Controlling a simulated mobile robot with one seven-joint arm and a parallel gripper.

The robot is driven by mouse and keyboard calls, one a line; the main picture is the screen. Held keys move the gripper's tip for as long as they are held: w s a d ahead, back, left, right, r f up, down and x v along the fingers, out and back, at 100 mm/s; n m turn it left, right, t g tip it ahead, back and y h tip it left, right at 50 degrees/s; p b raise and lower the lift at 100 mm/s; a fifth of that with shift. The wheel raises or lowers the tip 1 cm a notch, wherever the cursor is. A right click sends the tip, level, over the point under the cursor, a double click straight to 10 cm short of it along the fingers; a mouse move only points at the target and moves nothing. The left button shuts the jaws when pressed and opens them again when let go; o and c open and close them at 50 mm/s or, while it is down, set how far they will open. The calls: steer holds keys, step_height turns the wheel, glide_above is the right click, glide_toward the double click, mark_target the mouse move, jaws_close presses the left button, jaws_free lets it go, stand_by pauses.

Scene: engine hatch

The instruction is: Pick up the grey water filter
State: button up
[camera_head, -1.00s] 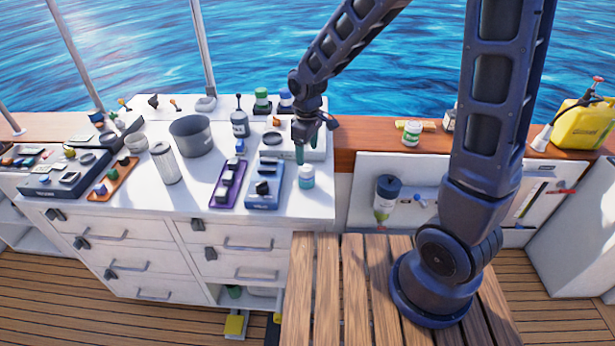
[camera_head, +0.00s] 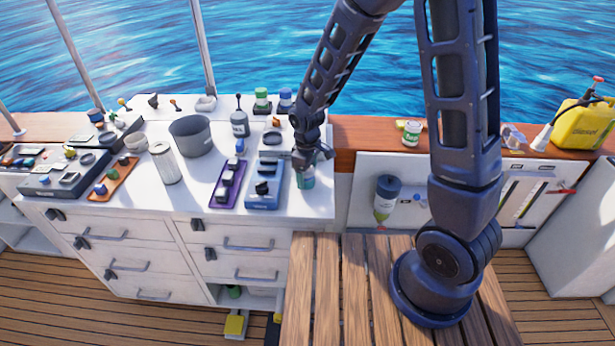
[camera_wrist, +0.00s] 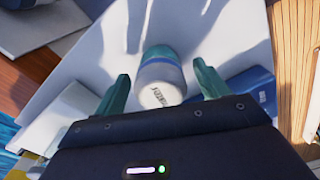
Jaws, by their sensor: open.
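A small pale grey-white and teal cylinder (camera_head: 306,180), likely the grey water filter, stands on the white counter top near its front right edge. In the wrist view, the cylinder (camera_wrist: 161,72) shows a pale end with small dark lettering that I cannot read clearly, a blue band and a teal part. My gripper (camera_wrist: 162,70) is open, with its green fingers on either side of the cylinder and a gap visible on both sides. In the head view, my gripper (camera_head: 304,168) is right above and around the cylinder and partly hides it.
A blue tray (camera_head: 264,186) and a purple tray (camera_head: 228,183) lie left of the cylinder. A wooden ledge (camera_head: 365,138) is behind at right. The counter is bare in front.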

steer(key=shift+f, duration=0.7)
steer(key=c, duration=1.2)
steer(key=shift+r, duration=0.15)
